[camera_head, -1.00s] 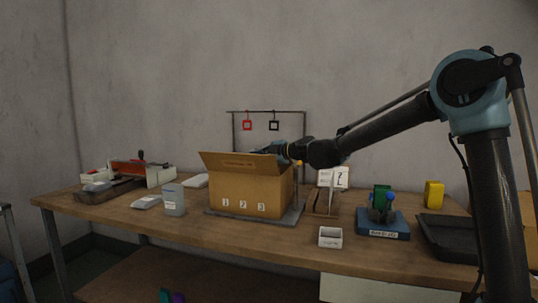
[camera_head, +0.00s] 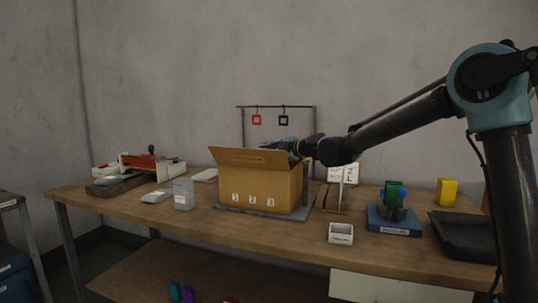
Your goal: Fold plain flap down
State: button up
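A brown cardboard box (camera_head: 262,187) stands on a dark base plate (camera_head: 291,213) near the middle of the table, with small numbered labels on its front. Its front flap (camera_head: 247,158) stands up and tilts outward. I cannot tell from here whether this is the plain flap. My gripper (camera_head: 290,146) is at the back right of the box's top, partly hidden behind the raised flap. Its fingers are too small and covered to read. The other flaps and the inside of the box are hidden.
A rack with red (camera_head: 256,120) and black (camera_head: 283,120) hanging tags stands behind the box. Grey packets (camera_head: 157,196) lie left.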

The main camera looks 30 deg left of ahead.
jog(key=shift+d, duration=0.15)
jog(key=v, duration=1.1)
jog(key=shift+d, duration=0.4)
jog(key=shift+r, duration=0.1)
